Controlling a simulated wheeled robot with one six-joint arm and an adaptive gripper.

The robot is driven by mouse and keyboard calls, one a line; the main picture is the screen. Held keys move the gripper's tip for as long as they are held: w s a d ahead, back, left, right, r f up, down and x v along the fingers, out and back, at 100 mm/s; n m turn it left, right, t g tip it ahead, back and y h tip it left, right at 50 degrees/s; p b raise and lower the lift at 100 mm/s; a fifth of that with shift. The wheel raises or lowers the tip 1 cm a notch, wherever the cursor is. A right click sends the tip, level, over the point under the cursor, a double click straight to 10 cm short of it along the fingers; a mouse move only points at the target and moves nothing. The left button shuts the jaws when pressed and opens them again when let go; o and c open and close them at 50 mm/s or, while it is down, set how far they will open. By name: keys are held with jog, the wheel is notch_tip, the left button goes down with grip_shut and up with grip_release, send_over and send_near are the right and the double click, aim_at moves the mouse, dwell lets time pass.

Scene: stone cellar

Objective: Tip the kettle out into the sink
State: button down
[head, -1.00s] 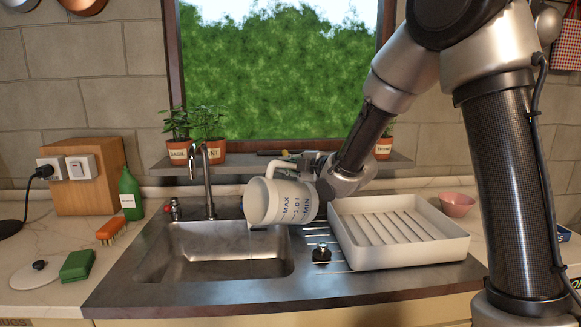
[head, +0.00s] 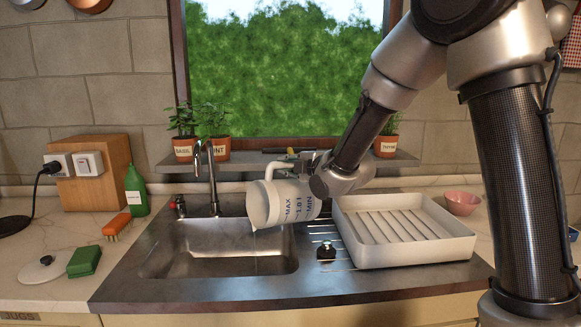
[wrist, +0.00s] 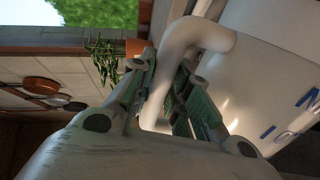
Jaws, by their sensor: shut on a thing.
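The kettle (head: 287,204) is a white jug with blue MAX and MIN marks. It is tipped on its side above the right part of the sink, its open mouth facing left and slightly down. The metal sink (head: 185,255) has no standing water that I can make out. My gripper (head: 308,163) is shut on the kettle's white handle, which shows between the green-padded fingers in the wrist view (wrist: 180,92). The inside of the kettle is hidden, and I cannot tell whether any water is running from it.
The tap (head: 211,180) stands left of the kettle.

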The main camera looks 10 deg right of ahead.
jog(key=shift+s+a+r+n, duration=0.3)
jog(key=shift+a, duration=0.3)
jog(key=shift+s+a+r+n+h, duration=0.15)
jog(key=shift+s+a+r+n, duration=0.1)
jog(key=shift+a, duration=0.2)
jog(key=shift+s+a+r+n+h, duration=0.15)
jog(key=shift+s+a+r+n, duration=0.1)
jog(key=shift+a, duration=0.25)
jog(key=shift+s+a+r+n, duration=0.2)
jog(key=shift+s+a+n, duration=0.05)
jog(key=shift+a, duration=0.15)
jog(key=shift+s+a+r+n, duration=0.2)
jog(key=shift+s+a+n, duration=0.05)
jog(key=shift+a, duration=0.15)
jog(key=shift+w+d+f+m, duration=0.25)
jog(key=shift+d, duration=0.2)
jog(key=shift+w+d+f+m, duration=0.2)
jog(key=shift+w+d+m, duration=0.05)
jog(key=shift+d, duration=0.3)
